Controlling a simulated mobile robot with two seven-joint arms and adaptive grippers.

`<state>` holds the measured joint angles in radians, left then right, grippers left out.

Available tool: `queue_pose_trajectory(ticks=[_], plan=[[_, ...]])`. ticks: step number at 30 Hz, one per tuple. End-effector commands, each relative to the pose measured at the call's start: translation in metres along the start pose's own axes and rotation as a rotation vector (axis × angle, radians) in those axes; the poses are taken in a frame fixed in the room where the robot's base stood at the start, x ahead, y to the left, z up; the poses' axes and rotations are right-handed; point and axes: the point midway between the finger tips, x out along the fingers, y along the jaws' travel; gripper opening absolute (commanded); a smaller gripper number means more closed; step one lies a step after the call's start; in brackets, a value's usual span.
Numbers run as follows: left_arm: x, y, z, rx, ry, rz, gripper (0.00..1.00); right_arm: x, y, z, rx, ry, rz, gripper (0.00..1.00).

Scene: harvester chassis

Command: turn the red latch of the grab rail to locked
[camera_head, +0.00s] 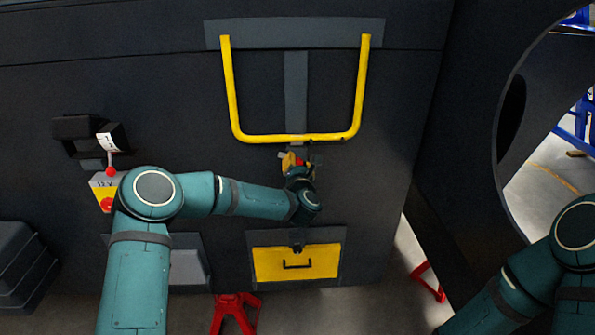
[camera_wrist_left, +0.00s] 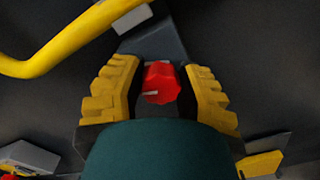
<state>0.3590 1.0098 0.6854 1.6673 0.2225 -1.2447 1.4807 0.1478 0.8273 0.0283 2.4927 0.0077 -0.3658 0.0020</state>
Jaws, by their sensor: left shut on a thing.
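The yellow grab rail (camera_head: 295,138) is a U-shaped bar on the dark chassis wall, its ends at the top and its crossbar low. The red latch (camera_wrist_left: 161,82) is a small knob with a pale mark pointing left in the left wrist view. It sits on a grey strip below the crossbar. My left gripper (camera_head: 296,161) has its yellow fingers on either side of the latch and is shut on it. In the head view the gripper and wrist mostly hide the latch. My right gripper is out of view; only part of the right arm shows.
A yellow drawer (camera_head: 297,262) with a black handle is below the left wrist. A 12 V box (camera_head: 103,188) with a red button and a hanging tag is at the left. Red stands (camera_head: 236,312) are on the floor. A round opening is at the right.

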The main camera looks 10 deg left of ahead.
Motion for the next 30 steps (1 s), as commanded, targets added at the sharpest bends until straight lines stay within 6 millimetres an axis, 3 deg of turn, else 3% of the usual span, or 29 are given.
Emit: queue_pose_trajectory(ticks=[3,15,30], plan=[[0.0,-0.001,0.0,0.111,-0.008,0.004,0.0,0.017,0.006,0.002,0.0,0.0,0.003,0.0],[0.0,-0.001,0.001,0.491,-0.006,0.006,0.0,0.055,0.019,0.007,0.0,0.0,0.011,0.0],[0.0,-0.001,0.002,0.944,-0.005,0.005,0.0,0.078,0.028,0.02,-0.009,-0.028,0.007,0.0]])
